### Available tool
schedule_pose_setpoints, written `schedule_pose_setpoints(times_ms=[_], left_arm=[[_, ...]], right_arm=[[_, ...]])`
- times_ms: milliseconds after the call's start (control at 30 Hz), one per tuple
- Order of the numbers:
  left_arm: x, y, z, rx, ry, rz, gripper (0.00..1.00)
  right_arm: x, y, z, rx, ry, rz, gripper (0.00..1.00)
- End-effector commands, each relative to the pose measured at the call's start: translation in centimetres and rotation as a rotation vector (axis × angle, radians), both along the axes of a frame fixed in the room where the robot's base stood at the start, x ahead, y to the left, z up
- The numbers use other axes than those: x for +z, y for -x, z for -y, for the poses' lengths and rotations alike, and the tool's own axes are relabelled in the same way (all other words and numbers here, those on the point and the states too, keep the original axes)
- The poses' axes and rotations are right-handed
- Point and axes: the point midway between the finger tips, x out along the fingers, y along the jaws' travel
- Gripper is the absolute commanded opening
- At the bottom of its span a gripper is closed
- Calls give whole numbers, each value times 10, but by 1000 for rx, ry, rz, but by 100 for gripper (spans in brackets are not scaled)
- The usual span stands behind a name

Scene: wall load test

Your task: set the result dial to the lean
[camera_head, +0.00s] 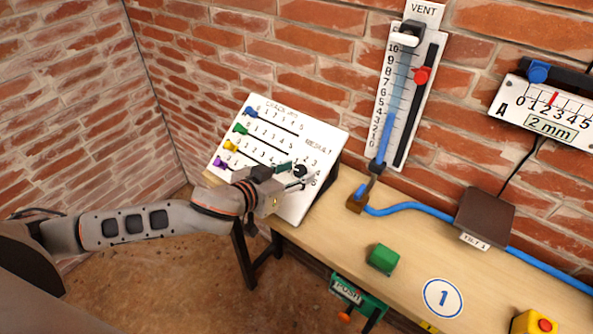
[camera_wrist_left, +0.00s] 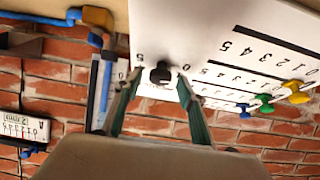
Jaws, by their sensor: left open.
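The result dial is a black knob (camera_head: 300,171) on the right part of a sloping white board (camera_head: 318,133), under the word RESULT, with digits around it. It also shows in the wrist view as a black knob (camera_wrist_left: 160,74), with the picture turned over. My left gripper (camera_head: 293,177) is open at the dial. In the wrist view the left gripper's fingertips (camera_wrist_left: 159,76) stand on either side of the knob, with gaps. I cannot tell how deep they reach. The dial's pointer direction is unclear. My right gripper is not in view.
The board has blue (camera_head: 251,113), green, yellow and purple sliders. A VENT scale (camera_head: 398,80) with blue liquid and a red marker hangs on the brick wall, beside gauge A (camera_head: 545,112) reading 2 mm. A brown box (camera_head: 485,215) and green block (camera_head: 382,258) sit on the bench.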

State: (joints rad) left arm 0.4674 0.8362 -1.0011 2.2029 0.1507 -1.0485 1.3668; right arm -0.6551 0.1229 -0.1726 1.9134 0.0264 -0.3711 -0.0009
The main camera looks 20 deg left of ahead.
Motion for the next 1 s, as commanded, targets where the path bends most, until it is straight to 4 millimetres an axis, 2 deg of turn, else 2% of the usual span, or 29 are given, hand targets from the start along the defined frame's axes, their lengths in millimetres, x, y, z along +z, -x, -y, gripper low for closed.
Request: schedule_pose_setpoints(times_ms=[100, 367, 500, 533, 1000], left_arm=[[-2, -6, 2, 1, -1, 1, 40], [-3, -7, 2, 1, -1, 0, 40], [-3, -7, 2, 1, -1, 0, 6], [-3, -7, 2, 1, -1, 0, 3], [-2, -7, 1, -62, -44, 17, 3]], right_arm=[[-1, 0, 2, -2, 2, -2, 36], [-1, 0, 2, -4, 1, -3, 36], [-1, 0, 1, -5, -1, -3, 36], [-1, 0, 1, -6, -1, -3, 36], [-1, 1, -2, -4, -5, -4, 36]])
